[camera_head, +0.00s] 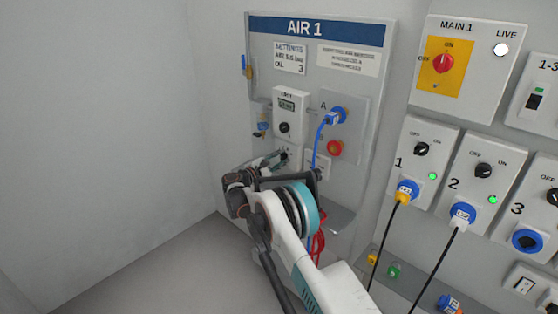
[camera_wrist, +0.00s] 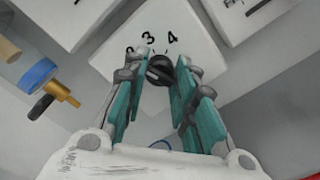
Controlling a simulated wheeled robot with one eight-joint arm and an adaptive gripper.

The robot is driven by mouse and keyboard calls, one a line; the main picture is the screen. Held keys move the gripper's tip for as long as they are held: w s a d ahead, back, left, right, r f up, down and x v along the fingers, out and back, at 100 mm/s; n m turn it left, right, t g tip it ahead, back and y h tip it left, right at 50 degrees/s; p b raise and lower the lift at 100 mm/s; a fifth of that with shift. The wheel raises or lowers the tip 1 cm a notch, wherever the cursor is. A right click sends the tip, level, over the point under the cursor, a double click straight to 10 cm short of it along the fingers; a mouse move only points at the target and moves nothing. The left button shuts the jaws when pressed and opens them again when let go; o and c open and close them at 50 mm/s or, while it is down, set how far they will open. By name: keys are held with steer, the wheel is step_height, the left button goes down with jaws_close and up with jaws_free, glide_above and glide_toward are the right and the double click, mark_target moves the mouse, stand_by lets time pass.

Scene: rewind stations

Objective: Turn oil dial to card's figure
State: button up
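The settings card (camera_head: 289,59) on the AIR 1 panel appears to read OIL 3 on its last line. The oil dial (camera_wrist: 160,70) is a small dark round knob on a white plate, with the figures 3 and 4 clear above it and a partly hidden figure to their left. I cannot tell which figure its pointer meets. My gripper (camera_wrist: 163,65) has its two teal fingers apart, one on each side of the knob; contact is unclear. In the head view my gripper (camera_head: 284,160) is at the panel's lower left, partly covering the dial's plate.
Above the dial is a white regulator box (camera_head: 290,110) with a display and black knob. A blue-and-brass fitting (camera_wrist: 45,85) sits left of the dial. Open floor lies left.

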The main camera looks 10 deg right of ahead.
steer(key=shift+m, duration=3.9)
steer(key=o, duration=1.1)
steer(key=shift+a, duration=0.15)
steer(key=v, duration=1.2)
